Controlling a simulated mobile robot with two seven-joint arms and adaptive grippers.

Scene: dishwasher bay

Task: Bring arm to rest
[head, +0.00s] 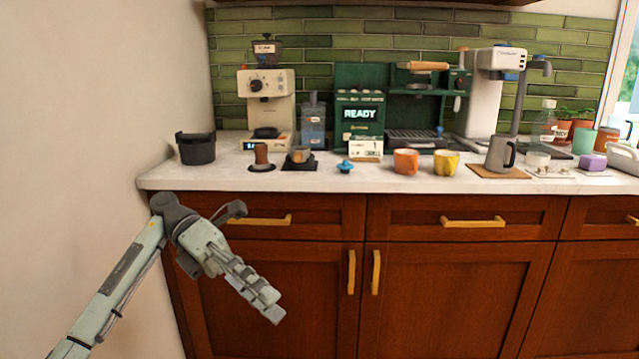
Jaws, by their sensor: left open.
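My left arm comes in from the lower left, in front of the wall and the cabinet. My left gripper (257,262) is open, with its fingers spread and nothing between them. It hangs in front of the left cabinet door, below the level of the countertop, and points down to the right. One finger reaches toward the lower right; the other is bent near the left drawer handle in the picture. I cannot tell whether it touches the cabinet. My right gripper is not in view.
The wooden cabinet (310,280) has protruding drawer handles (473,222) and door handles (351,272). The countertop (220,176) above holds a grinder (268,98), a green espresso machine (359,128), an orange cup (406,161), a yellow cup (446,163) and a grey pitcher (497,155).

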